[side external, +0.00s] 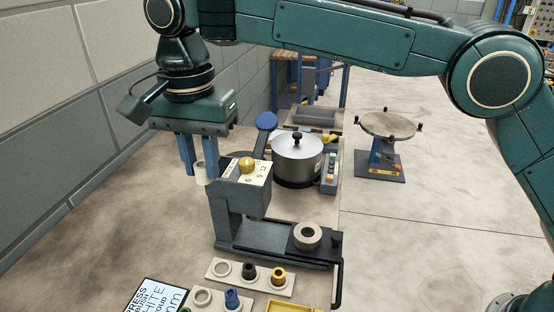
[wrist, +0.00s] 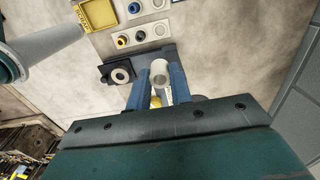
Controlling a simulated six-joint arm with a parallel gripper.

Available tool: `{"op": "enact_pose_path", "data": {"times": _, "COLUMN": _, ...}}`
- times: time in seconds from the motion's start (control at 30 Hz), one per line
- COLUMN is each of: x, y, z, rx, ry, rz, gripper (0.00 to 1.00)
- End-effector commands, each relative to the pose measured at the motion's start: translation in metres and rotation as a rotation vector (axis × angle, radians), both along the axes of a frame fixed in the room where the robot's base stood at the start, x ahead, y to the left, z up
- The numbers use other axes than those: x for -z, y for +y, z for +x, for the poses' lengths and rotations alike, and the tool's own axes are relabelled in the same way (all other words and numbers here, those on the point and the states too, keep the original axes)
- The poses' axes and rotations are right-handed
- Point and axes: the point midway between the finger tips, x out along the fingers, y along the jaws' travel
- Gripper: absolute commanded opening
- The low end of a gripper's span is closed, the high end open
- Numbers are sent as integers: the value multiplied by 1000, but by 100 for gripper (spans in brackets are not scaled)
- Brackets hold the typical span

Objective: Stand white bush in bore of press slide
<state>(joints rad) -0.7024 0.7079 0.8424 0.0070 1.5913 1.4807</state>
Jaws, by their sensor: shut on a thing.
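My gripper (side external: 198,165) has blue fingers shut on the white bush (side external: 201,176). It holds the bush in the air left of the grey press head. In the wrist view, the bush (wrist: 159,70) sits between the fingertips (wrist: 160,82), its open end showing. The press slide (side external: 325,249) is a dark plate at the foot of the press. A pale round block (side external: 308,236) with a dark bore sits on it, with nothing seen in the bore. The slide (wrist: 108,68) and its bored block (wrist: 121,75) also show left of the bush in the wrist view.
The grey press (side external: 229,212) carries a yellow ball (side external: 246,164) and stands between gripper and slide. Pale racks (side external: 224,279) hold black, yellow and blue bushes. A lettered sign (side external: 155,297) lies in front. A lidded pot (side external: 297,160) and a round stand (side external: 388,125) are behind.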

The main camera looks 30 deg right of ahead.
Motion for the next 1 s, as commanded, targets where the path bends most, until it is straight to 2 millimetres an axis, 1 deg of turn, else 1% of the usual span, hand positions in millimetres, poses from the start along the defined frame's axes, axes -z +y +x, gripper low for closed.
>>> {"op": "enact_pose_path", "data": {"times": 0.27, "x": -4, "y": 0, "z": 0, "rx": 0, "ry": -1, "rz": 1, "gripper": 0}}
{"op": "enact_pose_path", "data": {"times": 0.37, "x": -9, "y": 0, "z": 0, "rx": 0, "ry": -1, "rz": 1, "gripper": 0}}
{"op": "enact_pose_path", "data": {"times": 0.53, "x": -25, "y": 0, "z": 0, "rx": 0, "ry": -1, "rz": 1, "gripper": 0}}
{"op": "enact_pose_path", "data": {"times": 1.0, "x": -46, "y": 0, "z": 1, "rx": 0, "ry": -1, "rz": 1, "gripper": 0}}
